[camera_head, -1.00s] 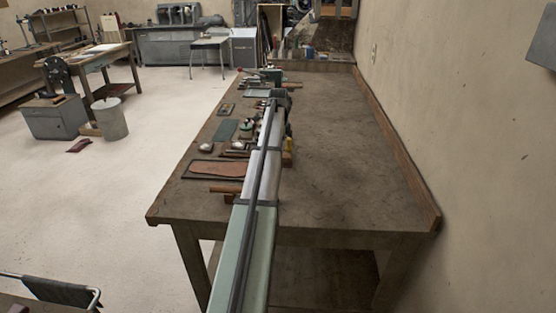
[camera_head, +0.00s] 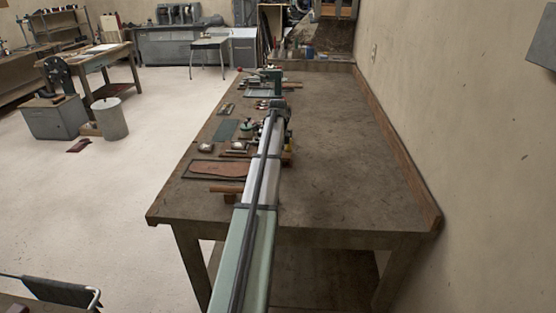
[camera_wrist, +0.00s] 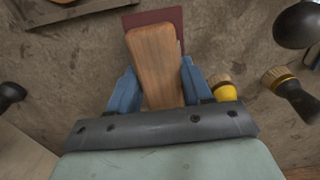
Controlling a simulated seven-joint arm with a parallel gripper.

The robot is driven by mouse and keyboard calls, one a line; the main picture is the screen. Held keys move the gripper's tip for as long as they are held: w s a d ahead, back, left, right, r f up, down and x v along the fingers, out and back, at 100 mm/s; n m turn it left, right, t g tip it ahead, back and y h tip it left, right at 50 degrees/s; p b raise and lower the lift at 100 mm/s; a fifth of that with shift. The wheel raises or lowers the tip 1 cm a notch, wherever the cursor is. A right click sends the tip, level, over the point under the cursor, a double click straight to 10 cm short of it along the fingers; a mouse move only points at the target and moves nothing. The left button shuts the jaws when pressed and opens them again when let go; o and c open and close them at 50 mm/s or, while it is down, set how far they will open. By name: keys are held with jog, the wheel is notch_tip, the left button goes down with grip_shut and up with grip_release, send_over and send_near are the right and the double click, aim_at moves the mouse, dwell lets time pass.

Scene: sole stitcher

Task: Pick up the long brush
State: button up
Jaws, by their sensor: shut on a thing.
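In the wrist view, my gripper (camera_wrist: 155,88) is shut with its blue fingers on either side of a brown wooden piece with a rounded end, which I take to be the long brush (camera_wrist: 153,52). Its bristles do not show, and its near end is hidden behind my gripper's housing. I cannot tell how high it is above the bench. In the head view, my own arm hides the brush and my fingers.
A dark red flat piece (camera_wrist: 172,18) shows beyond the wood.

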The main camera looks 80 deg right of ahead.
jog(key=shift+c, duration=1.3)
jog(key=shift+r, duration=0.1)
notch_tip(320, 180, up, 10)
jog(key=shift+f, duration=0.1)
